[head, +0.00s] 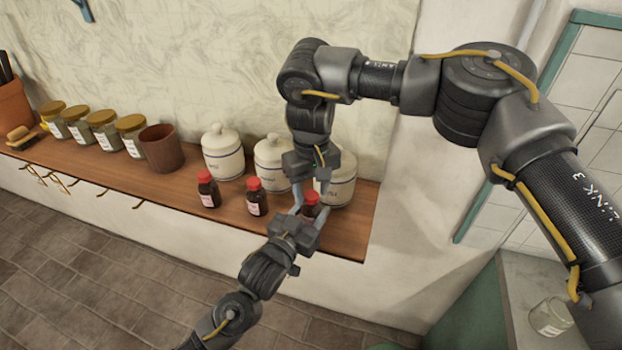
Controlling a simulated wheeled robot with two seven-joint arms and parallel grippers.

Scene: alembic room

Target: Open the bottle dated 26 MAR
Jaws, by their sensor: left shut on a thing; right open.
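Three small dark brown bottles with red caps and white labels stand near the front edge of a wooden shelf (120,178): a left one (208,190), a middle one (256,198) and a right one (310,206). The dates on their labels are too small to read. My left gripper (309,217) comes from the front and is shut on the right bottle, partly hiding it. My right gripper (312,184) points down from above, open, close over this bottle's red cap. Whether it touches the cap cannot be told.
Three white lidded jars stand behind the bottles: a left (223,155), a middle (272,163) and a right one (342,180), partly hidden by my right arm. A brown pot (161,150) and several glass jars (103,130) stand further left. Hooks (60,182) hang under the shelf.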

